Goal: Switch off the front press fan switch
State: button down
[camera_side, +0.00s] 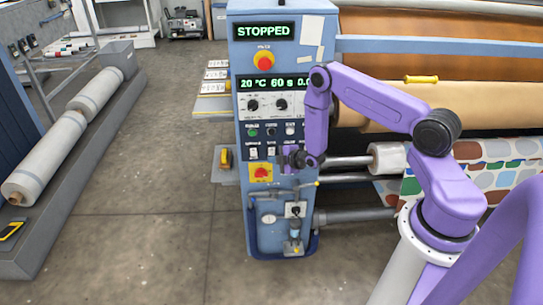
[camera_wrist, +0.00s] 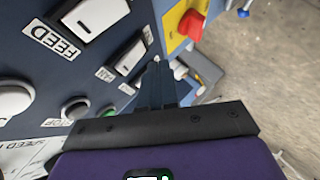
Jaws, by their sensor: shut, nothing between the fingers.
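The fan switch (camera_wrist: 130,58), a white rocker with a label that seems to read FAN, sits on the blue press panel (camera_wrist: 40,60) in the wrist view. In the side view my gripper (camera_side: 284,160) is in front of the lower panel, covering part of the right end of the rocker row. Contact and the rocker's position cannot be told.
A larger white rocker (camera_wrist: 95,18) labelled FEED is beside the fan switch. Green, dark and white buttons sit above the row. A red knob on a yellow plate (camera_side: 261,173) is below. The upper display (camera_side: 263,31) reads STOPPED. Open floor lies left.

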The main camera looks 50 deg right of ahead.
jog(key=shift+s+a+r, duration=0.2)
jog(key=shift+s+a, duration=0.7)
jog(key=shift+s+a+r, duration=0.15)
jog(key=shift+s+a, duration=0.7)
jog(key=s+a+r+g+y, duration=0.35)
jog(key=a+r, duration=0.85)
jog(key=a, duration=0.4)
jog(key=s+a+r+g, duration=0.55)
jog(key=s+r, duration=0.35)
jog(key=s, duration=0.4)
jog(key=s+d+r+g+h, duration=0.1)
jog(key=s+d+r, duration=0.2)
jog(key=s, duration=0.6)
jog(key=s+d+r+g+h, duration=0.1)
jog(key=s+d+r, duration=0.2)
jog(key=s, duration=0.6)
notch_tip(320, 180, up, 2)
jog(key=shift+s+d+r+g+h, duration=0.15)
jog(key=shift+s+d+g+h, duration=0.15)
jog(key=shift+s+h, duration=0.05)
